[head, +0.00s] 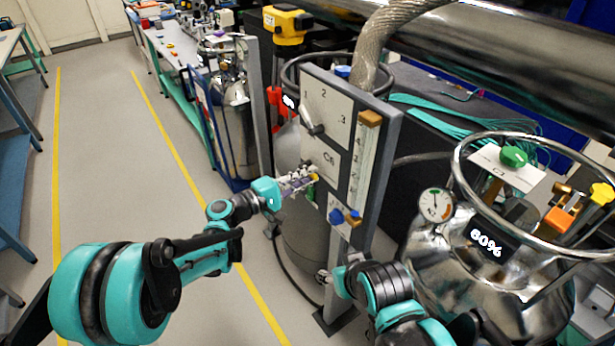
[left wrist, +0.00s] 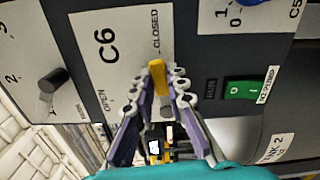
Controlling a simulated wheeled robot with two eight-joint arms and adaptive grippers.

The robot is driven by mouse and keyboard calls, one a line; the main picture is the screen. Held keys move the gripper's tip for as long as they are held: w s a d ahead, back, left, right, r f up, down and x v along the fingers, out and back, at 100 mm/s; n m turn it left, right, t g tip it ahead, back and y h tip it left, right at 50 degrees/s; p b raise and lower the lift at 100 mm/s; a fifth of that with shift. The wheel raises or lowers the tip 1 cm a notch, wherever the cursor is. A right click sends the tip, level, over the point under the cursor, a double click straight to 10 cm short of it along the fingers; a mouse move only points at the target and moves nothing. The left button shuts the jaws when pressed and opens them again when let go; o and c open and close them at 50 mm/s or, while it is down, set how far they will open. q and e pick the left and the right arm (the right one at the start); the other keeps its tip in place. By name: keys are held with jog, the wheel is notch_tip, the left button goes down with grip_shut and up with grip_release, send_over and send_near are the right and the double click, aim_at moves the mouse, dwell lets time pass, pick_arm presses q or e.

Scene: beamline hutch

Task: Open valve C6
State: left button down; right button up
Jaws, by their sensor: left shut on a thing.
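Valve C6 has a yellow handle (left wrist: 158,76) on a pale plate (left wrist: 105,50) printed "C6", "OPEN" and "CLOSED". In the left wrist view the handle's visible end points toward the "CLOSED" mark. The fingers hide part of the handle. My right gripper (head: 325,276) is low by the panel post, too small to read.
The grey panel (head: 385,150) also carries a black-knob selector (head: 314,129) and blue knobs (head: 345,217). A green rocker switch (left wrist: 243,89) is right of C6. A steel dewar (head: 480,270) marked 60% stands right. Open floor (head: 110,170) lies left.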

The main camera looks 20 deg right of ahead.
aim_at(311, 150)
pick_arm(q)
jog(key=n, duration=0.1)
jog(key=r+n, duration=0.1)
jog(key=n, duration=0.1)
jog(key=shift+w+a+r+n+p, duration=0.1)
jog(key=shift+w+r+n+p, duration=0.1)
jog(key=shift+r+n+p, duration=0.15)
jog(key=n, duration=0.2)
jog(key=w+r+n, duration=0.1)
jog(key=n, duration=0.1)
jog(key=shift+a+p, duration=0.15)
jog(key=shift+p, duration=0.25)
jog(key=n, duration=0.1)
jog(key=w+n, duration=0.1)
jog(key=n, duration=0.1)
jog(key=r+n, duration=0.1)
jog(key=shift+w+a, duration=0.2)
jog(key=shift+a, duration=0.05)
jog(key=shift+w+a+r+n+p, duration=0.15)
jog(key=shift+w+n, duration=0.1)
jog(key=shift+n, duration=0.45)
jog(key=shift+w+a+f+n+p, duration=0.1)
jog(key=shift+w+n, duration=0.1)
jog(key=shift+n, duration=0.45)
jog(key=shift+w+a+r+n+p, duration=0.15)
jog(key=shift+w+n, duration=0.1)
jog(key=shift+n, duration=0.45)
jog(key=shift+d, duration=0.1)
jog(key=c, duration=1.5)
grip_release()
